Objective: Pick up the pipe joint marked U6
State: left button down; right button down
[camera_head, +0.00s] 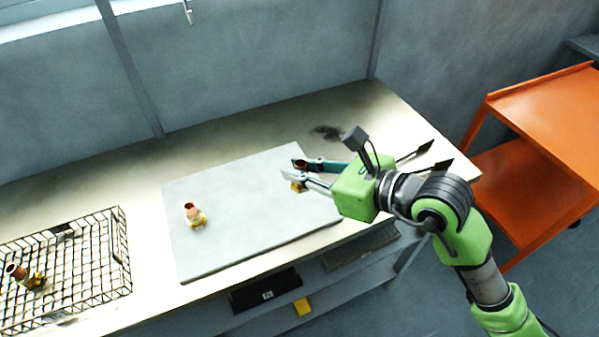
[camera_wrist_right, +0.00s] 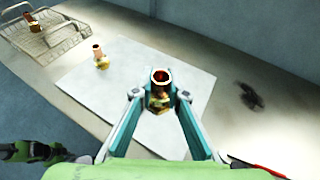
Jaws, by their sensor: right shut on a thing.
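My right gripper (camera_head: 296,176) is shut on a copper-and-brass pipe joint (camera_head: 299,163) over the right part of the grey board. In the right wrist view the held joint (camera_wrist_right: 160,92) stands upright between the fingers, its open copper end towards the camera. The fingers hide part of it. I cannot tell whether it touches the board. A third joint (camera_head: 25,277) lies in the wire basket. No U6 mark is legible. My left gripper is not seen.
The grey board (camera_head: 240,220) lies on a long table (camera_head: 150,165) against the wall. The wire basket (camera_head: 100,265) is at the left. A dark stain (camera_head: 326,132) marks the table behind the gripper. An orange cart (camera_head: 545,115) stands at the right.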

jog(key=s+r+p, duration=0.3)
jog(key=s+p, duration=0.5)
jog(key=shift+s+r, duration=0.15)
jog(key=shift+r, duration=0.1)
